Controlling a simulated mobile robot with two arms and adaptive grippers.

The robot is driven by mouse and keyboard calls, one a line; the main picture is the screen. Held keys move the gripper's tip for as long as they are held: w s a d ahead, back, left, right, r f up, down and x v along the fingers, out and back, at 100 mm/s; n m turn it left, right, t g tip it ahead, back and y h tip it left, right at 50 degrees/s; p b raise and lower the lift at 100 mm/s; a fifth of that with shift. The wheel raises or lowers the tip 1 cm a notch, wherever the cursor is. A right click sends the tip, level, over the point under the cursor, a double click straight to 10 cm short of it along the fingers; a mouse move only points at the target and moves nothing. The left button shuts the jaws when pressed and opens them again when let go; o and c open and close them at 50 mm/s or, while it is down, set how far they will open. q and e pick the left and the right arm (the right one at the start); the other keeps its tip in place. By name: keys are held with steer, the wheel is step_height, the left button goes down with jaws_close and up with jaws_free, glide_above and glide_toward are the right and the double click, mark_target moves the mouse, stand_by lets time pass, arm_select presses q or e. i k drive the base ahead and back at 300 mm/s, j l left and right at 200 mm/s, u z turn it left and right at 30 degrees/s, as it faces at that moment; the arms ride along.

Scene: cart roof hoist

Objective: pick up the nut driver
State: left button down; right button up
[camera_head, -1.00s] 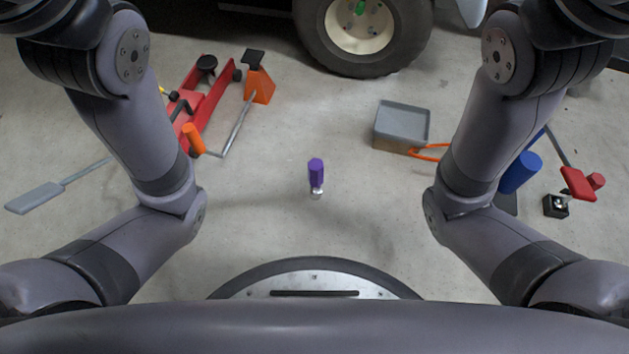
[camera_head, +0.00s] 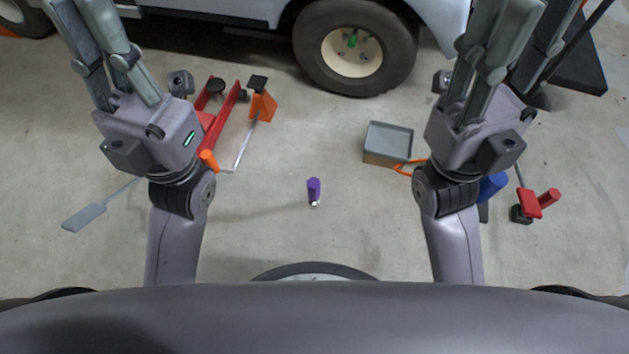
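The nut driver (camera_head: 313,190) has a purple handle and a short shiny metal end. It lies or stands alone on the concrete floor near the middle of the head view, handle toward the vehicle; I cannot tell which. My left gripper (camera_head: 88,30) is raised at the upper left, well away from the nut driver. My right gripper (camera_head: 515,35) is raised at the upper right, also far from it. Both grippers' fingers point up toward the top edge, which cuts off their tips, so their opening is unclear. Nothing shows held in either.
A vehicle wheel (camera_head: 352,52) stands at the top. A red floor jack (camera_head: 222,118) and an orange stand (camera_head: 262,105) are left of centre. A grey tray (camera_head: 388,141) is right of centre. A red-handled tool (camera_head: 530,205) lies at the right. Floor around the nut driver is clear.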

mark_target(313, 183)
steer(key=i+l+u, duration=0.1)
steer(key=l, duration=0.4)
steer(key=i+l, duration=0.15)
steer(key=l, duration=0.4)
steer(key=i+l+u, duration=0.15)
steer(key=l, duration=0.35)
steer(key=u, duration=1.55)
